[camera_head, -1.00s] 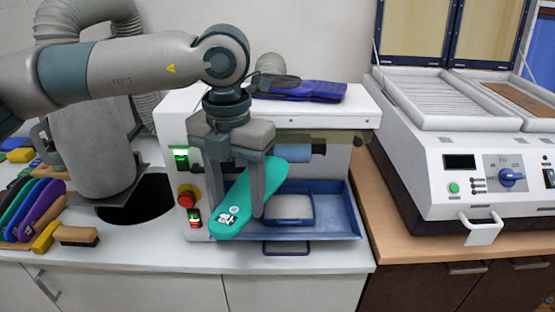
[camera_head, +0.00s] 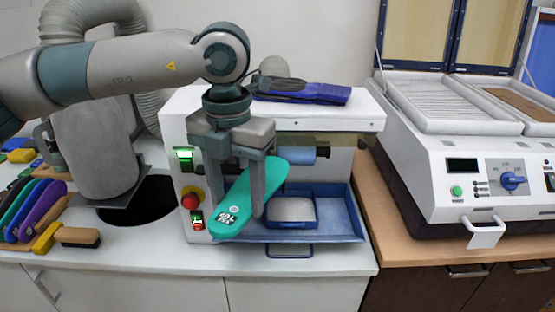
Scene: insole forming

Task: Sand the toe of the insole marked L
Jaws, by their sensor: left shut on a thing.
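A teal insole (camera_head: 240,204) with a printed label that seems to include an L hangs tilted in front of the white sanding machine (camera_head: 340,122). My left gripper (camera_head: 259,203) is shut on it, with its fingers pointing down. The insole's upper right end is close to the blue-grey sanding roller (camera_head: 298,155); I cannot tell whether they touch. The labelled end points down and to the left. A green light shows on the machine's front. My right gripper is not in the picture.
A blue tray (camera_head: 345,215) with a grey-topped block (camera_head: 292,211) lies below the roller. A red button (camera_head: 190,199) is left of the insole. Several coloured insoles (camera_head: 30,205) and a brush (camera_head: 78,237) lie at the left. A heating press (camera_head: 470,170) stands at the right.

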